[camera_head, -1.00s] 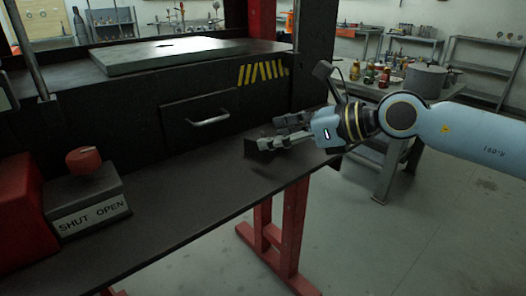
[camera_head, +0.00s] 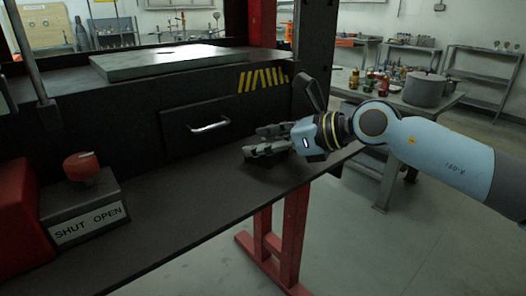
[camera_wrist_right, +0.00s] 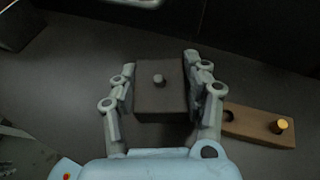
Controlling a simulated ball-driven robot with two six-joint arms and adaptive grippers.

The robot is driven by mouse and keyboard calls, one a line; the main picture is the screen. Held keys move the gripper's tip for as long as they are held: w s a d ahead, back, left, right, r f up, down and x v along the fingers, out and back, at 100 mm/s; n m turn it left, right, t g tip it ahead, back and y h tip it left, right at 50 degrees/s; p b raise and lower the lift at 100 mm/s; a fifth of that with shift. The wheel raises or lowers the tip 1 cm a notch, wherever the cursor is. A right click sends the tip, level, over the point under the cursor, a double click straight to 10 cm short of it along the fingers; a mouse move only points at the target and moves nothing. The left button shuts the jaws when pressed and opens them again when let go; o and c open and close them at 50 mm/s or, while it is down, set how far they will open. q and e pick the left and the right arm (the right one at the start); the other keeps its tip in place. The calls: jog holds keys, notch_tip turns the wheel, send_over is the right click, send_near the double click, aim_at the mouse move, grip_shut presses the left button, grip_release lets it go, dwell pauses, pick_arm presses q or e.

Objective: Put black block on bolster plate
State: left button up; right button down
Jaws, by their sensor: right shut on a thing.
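The black block (camera_wrist_right: 160,103) shows in the right wrist view as a dark square block with a small round grey knob on top. My right gripper (camera_wrist_right: 160,66) is shut on it, one finger along each side. In the head view the right gripper (camera_head: 256,141) is low over the dark bench top, below the drawer handle. There the block is hard to make out against the dark bench; I cannot tell whether it touches the bench. The bolster plate (camera_head: 150,62) is the pale flat slab on the press, higher up and to the left. My left gripper is out of view.
A brown bar (camera_wrist_right: 255,124) with a hole and a brass knob lies right of the gripper in the wrist view. A SHUT/OPEN box (camera_head: 92,222) with a red knob stands at the left. The bench (camera_head: 190,215) between is clear. A drawer handle (camera_head: 210,126) juts out.

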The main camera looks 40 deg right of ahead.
jog(key=shift+r, duration=0.2)
jog(key=shift+w+r, duration=0.1)
jog(key=shift+r, duration=0.55)
notch_tip(320, 180, up, 3)
jog(key=shift+f+p, duration=0.1)
jog(key=shift+p, duration=0.35)
jog(key=r+p+v, duration=0.1)
jog(key=p+v, duration=1.2)
jog(key=shift+w+r, duration=0.15)
jog(key=shift+r, duration=0.15)
jog(key=shift+w+d, duration=0.1)
jog(key=shift+w, duration=0.15)
